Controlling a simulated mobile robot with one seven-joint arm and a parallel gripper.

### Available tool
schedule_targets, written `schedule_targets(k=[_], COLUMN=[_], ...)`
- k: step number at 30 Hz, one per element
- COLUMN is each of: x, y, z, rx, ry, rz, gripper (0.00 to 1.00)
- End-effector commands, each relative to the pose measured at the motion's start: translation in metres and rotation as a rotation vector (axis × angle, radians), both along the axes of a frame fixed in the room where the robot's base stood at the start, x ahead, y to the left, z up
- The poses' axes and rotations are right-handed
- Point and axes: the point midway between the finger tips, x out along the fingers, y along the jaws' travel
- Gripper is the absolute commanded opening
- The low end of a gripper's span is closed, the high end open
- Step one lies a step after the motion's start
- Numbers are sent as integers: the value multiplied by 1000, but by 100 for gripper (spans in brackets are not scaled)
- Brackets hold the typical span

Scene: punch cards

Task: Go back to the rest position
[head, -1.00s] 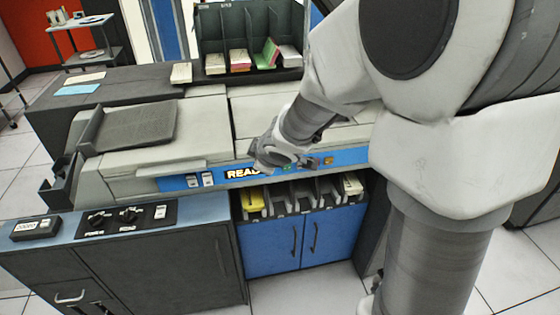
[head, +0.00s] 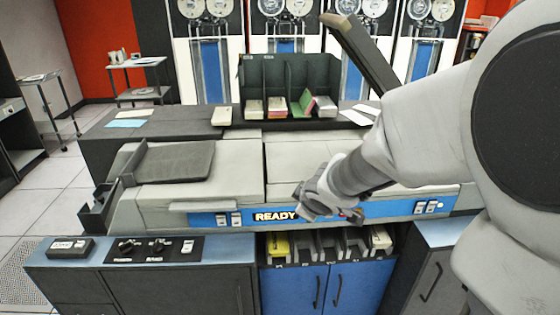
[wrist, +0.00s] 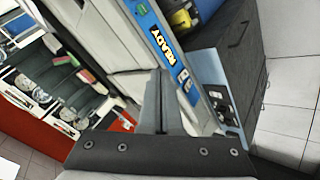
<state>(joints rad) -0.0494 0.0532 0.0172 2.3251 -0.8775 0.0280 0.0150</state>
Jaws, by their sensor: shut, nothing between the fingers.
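My gripper (head: 300,203) is in front of the card machine's blue front strip, just right of the lit READY sign (head: 275,216). In the wrist view my gripper (wrist: 162,78) shows its fingers together with nothing between them. The READY sign also shows in the wrist view (wrist: 164,48). My arm reaches in from the right and hides part of the machine's right side. I cannot tell from the head view how far the fingertips are from the strip.
The card machine (head: 190,198) fills the middle, with a dark card rack (head: 285,75) behind it. Pockets below the strip hold a yellow card stack (head: 278,245). Blue cabinet doors (head: 325,290) stand below. A control counter (head: 225,250) is at front left. Floor is open at left.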

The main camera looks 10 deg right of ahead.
Motion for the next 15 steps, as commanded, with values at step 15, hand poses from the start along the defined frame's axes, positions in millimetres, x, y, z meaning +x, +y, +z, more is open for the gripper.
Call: schedule_targets(k=[15], x=[-129], y=[-59], z=[96], rx=[223], ry=[62], rz=[-567], gripper=[0])
